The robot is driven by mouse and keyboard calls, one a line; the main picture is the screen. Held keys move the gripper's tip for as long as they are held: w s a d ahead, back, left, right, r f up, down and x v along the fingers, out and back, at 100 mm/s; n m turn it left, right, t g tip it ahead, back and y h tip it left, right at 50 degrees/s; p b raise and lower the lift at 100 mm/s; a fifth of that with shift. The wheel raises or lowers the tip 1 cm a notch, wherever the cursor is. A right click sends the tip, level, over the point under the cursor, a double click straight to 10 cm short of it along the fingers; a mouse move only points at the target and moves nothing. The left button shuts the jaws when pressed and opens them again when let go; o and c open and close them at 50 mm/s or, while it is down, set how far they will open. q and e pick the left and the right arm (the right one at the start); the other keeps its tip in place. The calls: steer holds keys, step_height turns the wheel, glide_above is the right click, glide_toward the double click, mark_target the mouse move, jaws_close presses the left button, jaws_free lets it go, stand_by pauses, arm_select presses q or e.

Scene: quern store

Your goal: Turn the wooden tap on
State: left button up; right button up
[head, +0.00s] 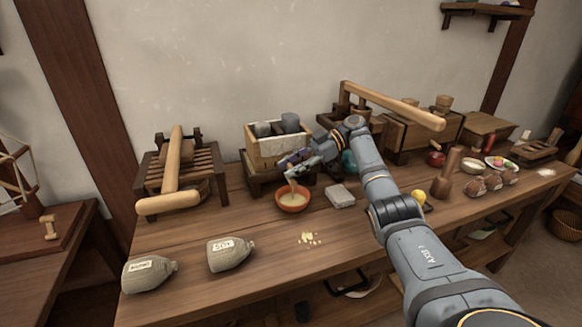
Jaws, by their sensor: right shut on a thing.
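My right gripper (297,162) is at the front of a wooden press box (277,150) with grey stones on top. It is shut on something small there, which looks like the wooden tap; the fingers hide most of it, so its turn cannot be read. A thin pale pinkish strip (291,187) drops from just below the fingers towards an orange bowl (291,207); I cannot tell whether it is a spout or a stream. The bowl stands on the table under it with pale yellowish contents. My left gripper is not in view.
A folded grey cloth (340,196) lies right of the bowl, and yellow crumbs (309,238) in front. Two labelled sacks (231,254) lie front left. A slatted wooden press (180,170) stands left. A wooden mallet (446,175) and small dishes stand right of my arm.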

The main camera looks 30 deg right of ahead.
mark_target(291, 166)
steer(key=shift+f, duration=0.1)
steer(key=o, duration=1.2)
step_height(291, 166, up, 10)
steer(key=shift+r, duration=0.1)
